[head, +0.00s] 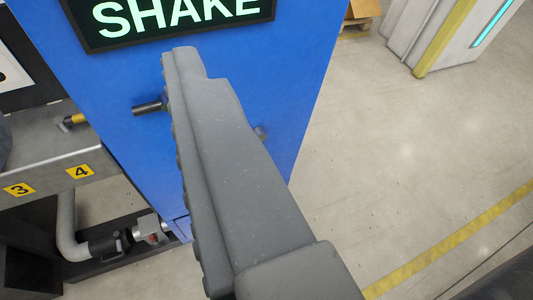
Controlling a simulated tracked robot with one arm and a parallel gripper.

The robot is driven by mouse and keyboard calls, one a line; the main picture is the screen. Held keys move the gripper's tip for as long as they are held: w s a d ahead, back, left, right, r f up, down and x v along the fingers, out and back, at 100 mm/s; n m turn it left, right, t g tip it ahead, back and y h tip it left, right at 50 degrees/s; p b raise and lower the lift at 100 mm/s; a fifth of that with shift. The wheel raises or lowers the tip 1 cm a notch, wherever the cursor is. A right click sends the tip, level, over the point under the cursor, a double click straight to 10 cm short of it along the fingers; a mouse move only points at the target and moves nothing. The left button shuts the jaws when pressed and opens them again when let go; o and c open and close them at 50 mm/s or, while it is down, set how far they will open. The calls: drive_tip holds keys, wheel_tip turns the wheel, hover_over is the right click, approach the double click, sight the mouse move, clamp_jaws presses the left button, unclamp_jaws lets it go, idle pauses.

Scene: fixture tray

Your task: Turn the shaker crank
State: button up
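My gripper (185,65) reaches up the middle of the view in front of the blue shaker machine (290,60). Its large grey finger, with a ridged left edge, fills the centre, and I cannot tell whether the gripper is open or shut. A short dark peg (148,107), perhaps the crank's handle, sticks out to the left of the finger. A small grey round part (261,133) shows at the finger's right edge. Whatever lies between these two parts is hidden behind the finger, so I cannot tell whether the gripper touches the crank.
A lit SHAKE sign (178,18) is on the blue panel above. At left is a grey bench (45,145) with yellow labels 3 and 4, and a pipe (68,225) below it. The floor at right is clear up to a grey cabinet (410,30).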

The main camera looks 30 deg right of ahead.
drive_tip(key=w+d+f+h, duration=0.1)
drive_tip(key=w+d+f, duration=0.5)
drive_tip(key=w+f, duration=0.25)
drive_tip(key=w+d+f+h+b, duration=0.1)
drive_tip(key=w+d+f, duration=0.5)
drive_tip(key=f, duration=0.4)
drive_tip(key=w+d+f+h, duration=0.1)
drive_tip(key=w+d+f, duration=0.4)
drive_tip(key=w+f, duration=0.45)
drive_tip(key=w+d+f+t+y+b, duration=0.1)
drive_tip(key=d+f, duration=0.2)
drive_tip(key=f, duration=0.7)
drive_tip(key=d+f+y, duration=0.1)
drive_tip(key=d+f, duration=0.2)
drive_tip(key=f, duration=0.7)
drive_tip(key=s+f+m+t+y, duration=0.1)
drive_tip(key=s+f, duration=0.2)
drive_tip(key=f, duration=0.5)
drive_tip(key=s+f+m+t+y, duration=0.1)
drive_tip(key=s+f, duration=0.1)
drive_tip(key=f, duration=0.6)
drive_tip(key=w+b, duration=0.2)
drive_tip(key=w, duration=1.1)
drive_tip(key=shift+w+d+r+b, duration=0.1)
drive_tip(key=shift+w+b, duration=0.15)
drive_tip(key=shift+b, duration=0.1)
